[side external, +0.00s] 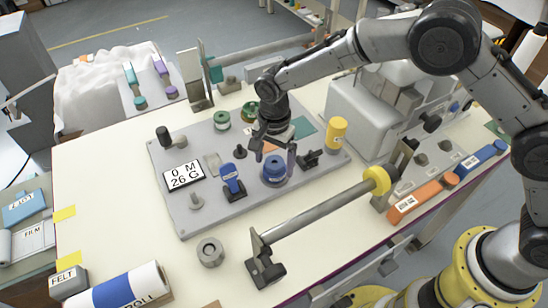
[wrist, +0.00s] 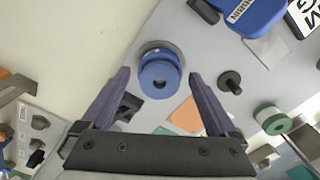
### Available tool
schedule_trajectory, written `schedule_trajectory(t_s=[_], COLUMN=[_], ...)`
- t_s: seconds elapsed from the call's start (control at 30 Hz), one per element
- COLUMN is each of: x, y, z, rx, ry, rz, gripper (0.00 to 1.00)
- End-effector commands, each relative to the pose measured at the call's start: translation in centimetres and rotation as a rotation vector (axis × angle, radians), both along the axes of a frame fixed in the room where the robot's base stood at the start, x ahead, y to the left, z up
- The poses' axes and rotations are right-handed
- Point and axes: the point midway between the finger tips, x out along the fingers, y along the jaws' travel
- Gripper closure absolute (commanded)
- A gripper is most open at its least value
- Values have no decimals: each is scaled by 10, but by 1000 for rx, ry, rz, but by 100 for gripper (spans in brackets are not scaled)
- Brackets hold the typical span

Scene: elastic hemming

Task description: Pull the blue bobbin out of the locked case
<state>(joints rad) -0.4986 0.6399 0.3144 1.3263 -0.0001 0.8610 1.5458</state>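The blue bobbin (side external: 274,168) stands upright in a round grey seat on the grey plate (side external: 215,140). In the wrist view the bobbin (wrist: 160,78) has a dark centre hole, and part of its pale seat (wrist: 154,49) shows behind it. My gripper (side external: 274,161) is above the plate with one finger on each side of the bobbin. In the wrist view my gripper (wrist: 160,74) is open, with visible gaps between both fingers and the bobbin. A blue labelled lever (side external: 232,180) is left of the bobbin. I cannot tell whether it is a lock.
Black knobs (side external: 240,152) and a black clamp (side external: 311,158) stand near the bobbin. Green spools (side external: 222,121) and a yellow cylinder (side external: 337,133) are farther back. A grey roller (side external: 315,216) crosses in front. The cream table (side external: 110,190) is clear at left.

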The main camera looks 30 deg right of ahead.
Motion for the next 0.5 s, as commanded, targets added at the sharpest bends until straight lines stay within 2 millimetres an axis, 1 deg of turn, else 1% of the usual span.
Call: schedule_trajectory(t_s=[0.03, 0.07, 0.1, 0.17, 0.3, 0.37, 0.4, 0.47, 0.5], x=[0, 0, 0, 0, 0, 0, 0, 0, 0], y=[0, 0, 0, 0, 0, 0, 0, 0, 0], z=[0, 0, 0, 0, 0, 0, 0, 0, 0], rx=[0, 0, 0, 0, 0, 0, 0, 0, 0], ry=[0, 0, 0, 0, 0, 0, 0, 0, 0], rz=[0, 0, 0, 0, 0, 0, 0, 0, 0], gripper=[13, 19, 26, 37, 62, 73, 80, 91, 40])
